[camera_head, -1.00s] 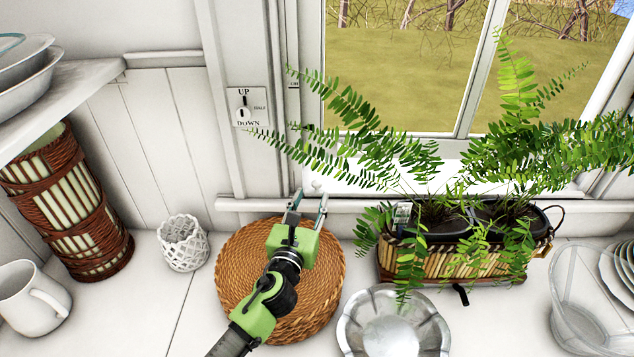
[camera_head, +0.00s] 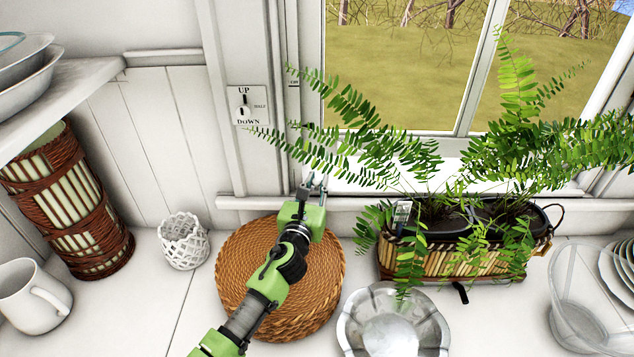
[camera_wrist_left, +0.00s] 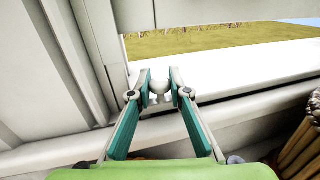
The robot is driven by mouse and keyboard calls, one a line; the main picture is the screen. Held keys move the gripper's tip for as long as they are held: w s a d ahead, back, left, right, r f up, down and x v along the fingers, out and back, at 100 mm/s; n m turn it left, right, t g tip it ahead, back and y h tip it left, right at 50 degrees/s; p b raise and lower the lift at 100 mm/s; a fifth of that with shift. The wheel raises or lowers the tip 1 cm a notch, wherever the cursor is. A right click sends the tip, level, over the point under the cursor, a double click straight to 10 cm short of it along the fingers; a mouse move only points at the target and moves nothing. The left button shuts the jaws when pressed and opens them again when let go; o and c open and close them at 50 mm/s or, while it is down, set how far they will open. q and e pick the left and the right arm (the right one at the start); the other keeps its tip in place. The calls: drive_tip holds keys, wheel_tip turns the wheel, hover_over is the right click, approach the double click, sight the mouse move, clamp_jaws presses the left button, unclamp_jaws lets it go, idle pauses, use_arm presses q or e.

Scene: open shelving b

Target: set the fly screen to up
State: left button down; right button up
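My left gripper (camera_head: 315,186) reaches to the window's bottom edge above the woven mat. In the left wrist view its two fingertips (camera_wrist_left: 160,86) are apart, one on each side of a small white knob (camera_wrist_left: 160,90) at the foot of the window. I cannot tell whether they grip it. In the head view the fingers mostly hide the knob. No screen mesh is clearly visible. My right gripper is not in view.
A fern planter (camera_head: 455,255) stands right of the gripper, its fronds spreading over the window. A round woven mat (camera_head: 235,270), a white lattice cup (camera_head: 184,242) and a silver bowl (camera_head: 392,322) sit on the counter. A tall wicker vase (camera_head: 70,205) and a mug (camera_head: 32,296) are at left.

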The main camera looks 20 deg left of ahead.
use_arm(q)
drive_tip(key=shift+r+p, duration=1.8)
drive_tip(key=shift+r, duration=0.15)
drive_tip(key=c, duration=1.8)
unclamp_jaws()
drive_tip(key=shift+c, duration=0.2)
drive_tip(key=shift+f, duration=0.15)
drive_tip(key=shift+f, duration=0.1)
drive_tip(key=shift+s, duration=0.25)
drive_tip(key=s, duration=1.1)
drive_tip(key=shift+s+d, duration=0.2)
drive_tip(key=shift+d, duration=0.15)
